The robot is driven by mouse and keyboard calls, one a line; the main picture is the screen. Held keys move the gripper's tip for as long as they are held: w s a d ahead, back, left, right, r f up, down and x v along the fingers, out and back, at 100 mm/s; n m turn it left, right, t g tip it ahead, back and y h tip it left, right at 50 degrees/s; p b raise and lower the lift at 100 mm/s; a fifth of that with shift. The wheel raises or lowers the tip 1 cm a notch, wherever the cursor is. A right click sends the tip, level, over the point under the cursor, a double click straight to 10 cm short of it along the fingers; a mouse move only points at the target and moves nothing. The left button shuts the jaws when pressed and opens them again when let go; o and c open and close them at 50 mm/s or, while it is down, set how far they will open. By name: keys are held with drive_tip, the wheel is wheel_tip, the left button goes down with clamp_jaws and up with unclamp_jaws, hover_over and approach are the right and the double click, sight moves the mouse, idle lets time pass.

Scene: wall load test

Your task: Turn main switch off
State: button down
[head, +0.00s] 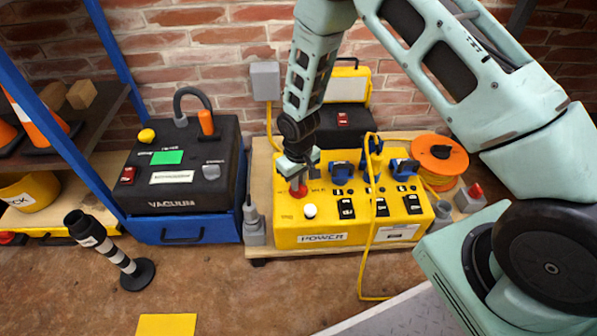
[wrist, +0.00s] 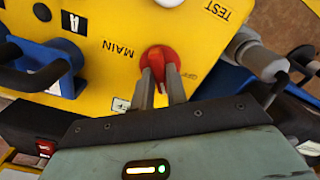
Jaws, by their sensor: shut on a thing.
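The main switch is a red rotary knob (wrist: 160,58) on the top of the yellow power box (wrist: 110,40), next to an upside-down MAIN label. A partly covered label, seemingly OFF, is beside it on the right in the wrist view. My gripper (wrist: 160,80) has its two grey fingers shut on the red knob, one on each side. In the head view my gripper (head: 297,174) points down onto the red knob (head: 298,190) at the left back of the power box (head: 345,238). The fingers hide part of the knob, and its exact turn is hard to tell.
A white TEST button (head: 310,211) is just in front of the knob. Blue plugs (head: 342,170) and black switches (head: 346,208) are to the right. A yellow cable (head: 371,240) hangs over the box. A black vacuum unit (head: 180,165) stands left.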

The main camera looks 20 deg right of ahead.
drive_tip(key=n+p, duration=0.4)
drive_tip(key=n, duration=0.1)
drive_tip(key=shift+r+n+p, duration=0.2)
drive_tip(key=shift+n+p, duration=0.1)
drive_tip(key=n+p, duration=0.3)
drive_tip(key=n, duration=0.2)
drive_tip(key=shift+f, duration=0.15)
drive_tip(key=shift+n, duration=0.3)
drive_tip(key=c, duration=1.4)
unclamp_jaws()
wheel_tip(320, 180, up, 17)
drive_tip(key=p, duration=0.5)
